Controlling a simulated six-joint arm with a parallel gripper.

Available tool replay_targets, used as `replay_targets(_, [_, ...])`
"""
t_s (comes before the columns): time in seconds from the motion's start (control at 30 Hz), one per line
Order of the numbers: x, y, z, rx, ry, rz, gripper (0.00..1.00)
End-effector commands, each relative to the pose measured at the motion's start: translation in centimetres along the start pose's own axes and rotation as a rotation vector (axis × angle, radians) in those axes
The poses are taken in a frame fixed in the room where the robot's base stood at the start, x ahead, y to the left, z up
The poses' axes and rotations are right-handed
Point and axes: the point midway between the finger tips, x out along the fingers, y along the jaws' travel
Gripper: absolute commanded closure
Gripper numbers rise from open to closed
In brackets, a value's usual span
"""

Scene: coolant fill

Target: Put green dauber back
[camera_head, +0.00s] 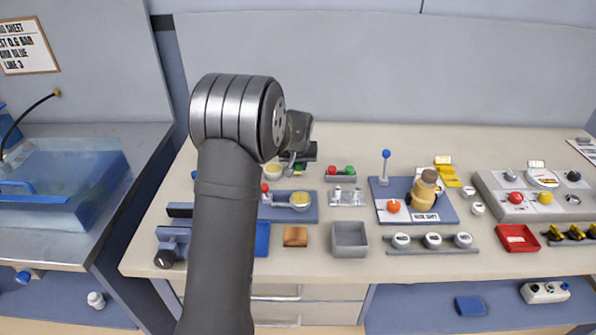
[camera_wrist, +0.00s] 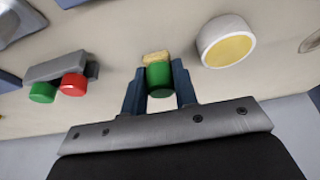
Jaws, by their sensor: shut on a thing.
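My gripper (camera_wrist: 160,88) is shut on a green dauber (camera_wrist: 158,78), with its green body between the two blue-grey fingers. A tan tip shows at the dauber's far end. In the head view my gripper (camera_head: 297,157) is over the back middle of the bench, and a bit of green (camera_head: 299,167) shows below it. A grey rack (camera_wrist: 62,66) with a green cap (camera_wrist: 42,92) and a red cap (camera_wrist: 74,85) is left of my gripper in the wrist view. In the head view this rack (camera_head: 341,179) stands to its right.
A white cup with yellow contents (camera_wrist: 226,42) is close to the dauber; it also shows in the head view (camera_head: 273,173). A blue tray (camera_head: 280,213) with another yellow-filled cup (camera_head: 300,201) is nearer the front. A grey bin (camera_head: 350,239) stands at the front.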

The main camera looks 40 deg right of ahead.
Motion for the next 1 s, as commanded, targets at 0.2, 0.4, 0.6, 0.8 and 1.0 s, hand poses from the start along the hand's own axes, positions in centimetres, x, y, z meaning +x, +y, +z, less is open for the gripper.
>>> replay_targets(0.2, [2.4, 0.0, 1.1, 0.0, -0.002, 0.0, 0.92])
replay_targets(0.4, [2.3, 0.0, 1.0, 0.0, -0.001, 0.0, 0.92])
replay_targets(0.6, [2.5, 0.0, 1.1, 0.0, -0.001, 0.0, 0.58])
replay_targets(0.8, [2.5, 0.0, 1.1, 0.0, -0.001, 0.0, 0.52])
replay_targets(1.0, [2.0, 0.0, 1.0, 0.0, 0.0, 0.0, 0.52])
